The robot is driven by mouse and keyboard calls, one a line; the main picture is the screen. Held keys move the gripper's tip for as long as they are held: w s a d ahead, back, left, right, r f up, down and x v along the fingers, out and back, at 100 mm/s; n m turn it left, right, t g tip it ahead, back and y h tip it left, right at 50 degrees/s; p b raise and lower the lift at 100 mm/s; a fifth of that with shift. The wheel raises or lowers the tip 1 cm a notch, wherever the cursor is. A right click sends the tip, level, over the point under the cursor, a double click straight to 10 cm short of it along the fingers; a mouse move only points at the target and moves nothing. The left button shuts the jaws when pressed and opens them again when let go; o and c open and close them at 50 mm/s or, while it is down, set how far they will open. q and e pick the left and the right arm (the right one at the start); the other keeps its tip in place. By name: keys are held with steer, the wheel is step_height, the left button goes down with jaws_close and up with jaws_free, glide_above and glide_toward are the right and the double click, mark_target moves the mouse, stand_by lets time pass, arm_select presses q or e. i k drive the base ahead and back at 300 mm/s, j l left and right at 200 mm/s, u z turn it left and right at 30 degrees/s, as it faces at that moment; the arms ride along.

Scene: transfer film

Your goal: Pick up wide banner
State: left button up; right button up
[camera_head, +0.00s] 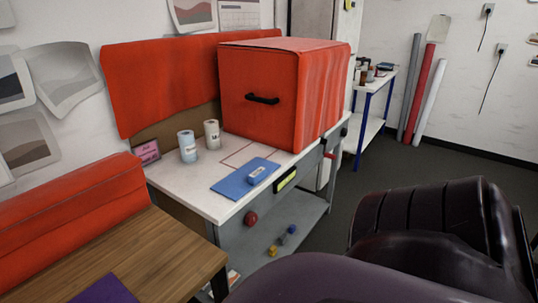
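No object is clearly labelled as the wide banner. A wide red-orange panel (150,85) stands upright along the back of the white-topped bench (208,193), partly hidden by a red-orange box (262,110) with a black handle. At the back right, a grey roll (409,88), a red roll (425,95) and a white roll (431,102) lean against the wall. I cannot tell which of these is the banner. Neither of my grippers shows in the head view.
A blue mat (232,181), with a small blue-and-white item on it, and two small rolls (187,147) are on the bench. A wooden table (130,260) is at lower left. Dark padded shapes (430,225) fill the lower right. Open floor (415,165) lies before the leaning rolls.

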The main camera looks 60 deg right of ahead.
mark_target(234, 186)
steer(key=k+z, duration=0.15)
steer(key=z, duration=1.65)
steer(key=l+u, duration=0.1)
steer(key=u, duration=0.75)
steer(key=l+u, duration=0.9)
steer(key=l, duration=0.4)
steer(key=k+l+u, duration=0.1)
steer(key=l, duration=0.35)
steer(key=k+l+u, duration=0.1)
steer(key=l, duration=0.4)
